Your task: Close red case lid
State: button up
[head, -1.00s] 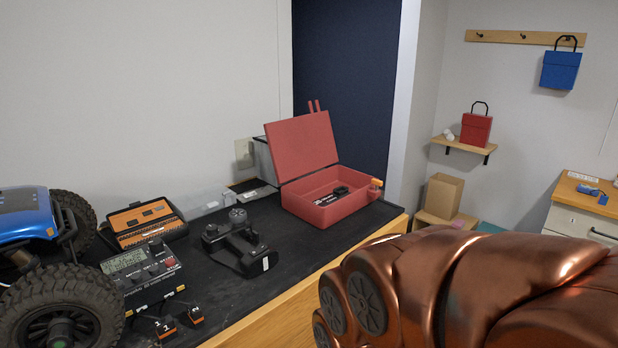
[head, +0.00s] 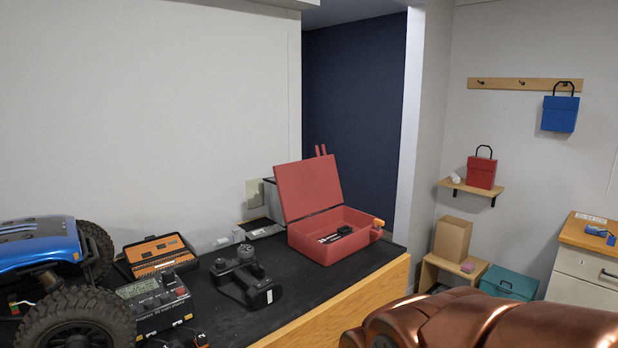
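The red case (head: 330,245) stands on the black mat of the workbench near its right end. Its lid (head: 308,188) is open, standing up and leaning back from the hinge side. Dark items (head: 335,235) lie inside the case. A small orange piece shows at the case's right end. My arm, copper-coloured, shows at the bottom right, apart from the case. My gripper's fingers are not visible in this view.
A dark transmitter-like device (head: 245,278), a charger (head: 155,303), an orange tool set (head: 157,254) and a blue crawler (head: 45,250) stand along the bench. A red bag (head: 481,172) sits on a wall shelf. A teal box (head: 508,283) is on the floor side at right.

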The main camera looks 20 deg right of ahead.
aim_at(306, 187)
jog(key=k, duration=0.8)
jog(key=z, duration=1.45)
jog(key=i, duration=4.95)
jog(key=u, duration=4.7)
